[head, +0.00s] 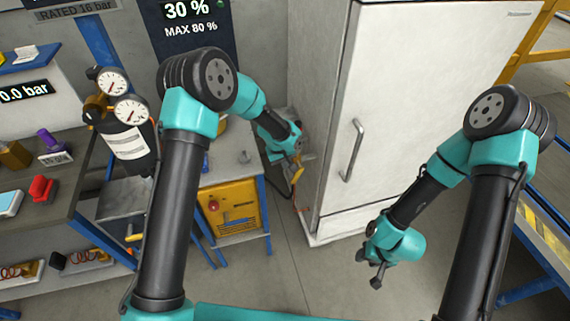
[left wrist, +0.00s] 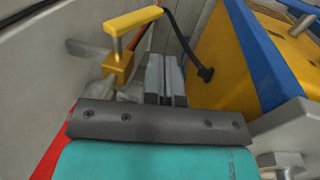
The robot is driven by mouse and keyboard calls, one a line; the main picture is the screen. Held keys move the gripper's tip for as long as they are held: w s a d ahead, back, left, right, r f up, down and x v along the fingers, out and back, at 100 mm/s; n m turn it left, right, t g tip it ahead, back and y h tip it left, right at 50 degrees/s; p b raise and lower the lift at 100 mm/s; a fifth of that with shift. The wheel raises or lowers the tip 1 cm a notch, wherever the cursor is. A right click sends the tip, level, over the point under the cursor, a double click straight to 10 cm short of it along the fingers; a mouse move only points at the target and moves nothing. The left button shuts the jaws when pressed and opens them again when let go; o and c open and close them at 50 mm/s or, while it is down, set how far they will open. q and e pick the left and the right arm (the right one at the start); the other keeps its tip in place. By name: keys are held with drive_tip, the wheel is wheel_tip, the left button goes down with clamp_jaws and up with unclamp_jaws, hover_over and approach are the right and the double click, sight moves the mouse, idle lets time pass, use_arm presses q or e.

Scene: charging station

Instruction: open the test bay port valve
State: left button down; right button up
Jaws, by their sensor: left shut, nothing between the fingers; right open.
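A valve with a yellow lever handle (left wrist: 135,19) and a brass-yellow body (left wrist: 117,67) stands out from a pale wall in the left wrist view. A small yellow part that looks like this valve (head: 298,173) shows in the head view beside the white cabinet, below my left gripper (head: 293,157). In the left wrist view the left gripper's grey fingers (left wrist: 165,80) are together and empty, just right of the valve body, apart from the lever's end. My right gripper (head: 378,276) is open and empty over the floor in front of the cabinet.
A tall white cabinet (head: 410,100) with a handle stands right of the valve. A yellow unit (head: 232,207) under a workbench is on the left. A dark hose (left wrist: 190,48) runs near the fingers. A cylinder with gauges (head: 130,140) stands further left. The floor (head: 280,270) is clear.

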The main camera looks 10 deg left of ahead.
use_arm(q)
drive_tip(key=x, duration=0.8)
drive_tip(key=shift+a+f, duration=0.1)
